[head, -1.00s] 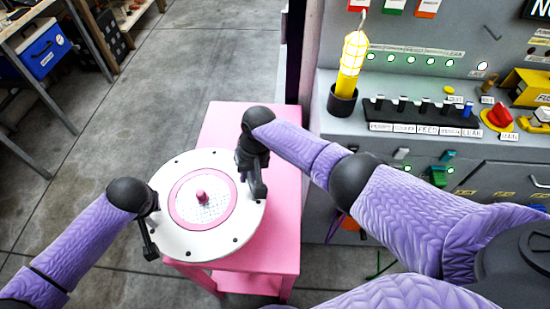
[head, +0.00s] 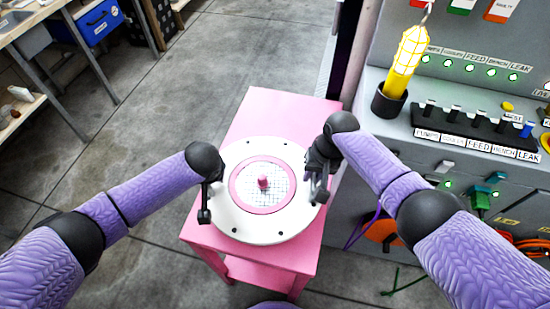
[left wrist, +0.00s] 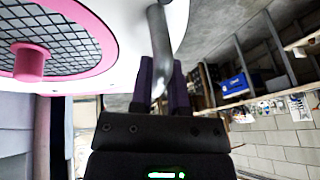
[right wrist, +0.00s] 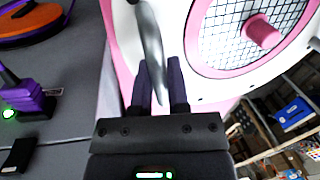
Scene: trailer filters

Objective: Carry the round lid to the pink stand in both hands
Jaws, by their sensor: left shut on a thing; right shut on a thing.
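The round lid (head: 240,219) is a white disc with a pink ring, a mesh centre and a pink knob. In the head view it is over the pink stand (head: 265,105); I cannot tell whether it touches the top. My left gripper (head: 206,205) is shut on a metal handle at the lid's left edge, and the left wrist view shows that handle (left wrist: 158,50) between the fingers. My right gripper (head: 318,190) is shut on the handle at the right edge, seen in the right wrist view (right wrist: 152,50). The lid (right wrist: 190,20) looks about level.
A grey control panel (head: 450,165) with switches stands at the right, with a yellow caged lamp (head: 408,60) in a black cup. A shelf bench (head: 40,30) with a blue box (head: 98,22) is at the upper left. Floor is clear left of the stand.

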